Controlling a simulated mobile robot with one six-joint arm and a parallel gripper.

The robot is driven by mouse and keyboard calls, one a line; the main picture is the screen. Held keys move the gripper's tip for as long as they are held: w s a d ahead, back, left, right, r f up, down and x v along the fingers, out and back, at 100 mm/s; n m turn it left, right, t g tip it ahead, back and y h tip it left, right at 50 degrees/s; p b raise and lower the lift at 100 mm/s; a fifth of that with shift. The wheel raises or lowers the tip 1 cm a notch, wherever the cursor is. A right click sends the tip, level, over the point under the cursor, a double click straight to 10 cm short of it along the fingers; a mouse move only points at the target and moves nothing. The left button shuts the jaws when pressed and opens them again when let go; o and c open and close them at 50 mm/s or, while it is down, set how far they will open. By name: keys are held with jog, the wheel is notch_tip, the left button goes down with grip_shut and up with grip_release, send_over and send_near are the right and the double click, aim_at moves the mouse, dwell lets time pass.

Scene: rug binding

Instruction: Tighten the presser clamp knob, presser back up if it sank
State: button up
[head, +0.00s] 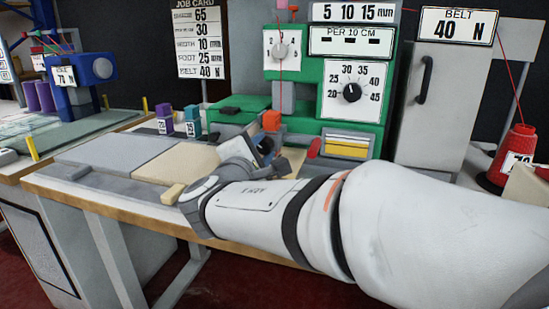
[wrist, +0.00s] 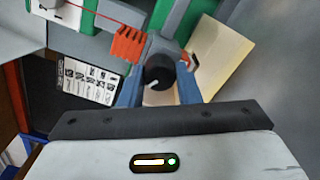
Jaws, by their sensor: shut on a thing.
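The presser clamp knob (wrist: 158,71) is black and round with a white pointer line, seen end-on in the wrist view. My gripper (wrist: 159,88) is shut on it, with one blue-grey finger on each side. A grey presser bar (wrist: 180,22) runs beside the knob. An orange ribbed block (wrist: 126,44) sits at its upper left, and this orange block also shows in the head view (head: 271,120). In the head view my arm reaches to the green machine (head: 300,120), and my wrist hides the knob. I cannot tell the presser's height.
A white dial (head: 352,91) and the PER 10 CM panel (head: 351,41) are on the machine. A red thread (wrist: 95,10) crosses near the orange block. Purple (head: 164,120) and teal (head: 192,121) blocks stand left. A red thread cone (head: 514,155) stands right. The grey tabletop (head: 115,155) is largely clear.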

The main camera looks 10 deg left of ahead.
jog(key=m, duration=0.6)
jog(key=shift+m, duration=0.3)
jog(key=m, duration=0.5)
dwell(0.4)
jog(key=o, duration=1)
jog(key=shift+s+r, duration=0.1)
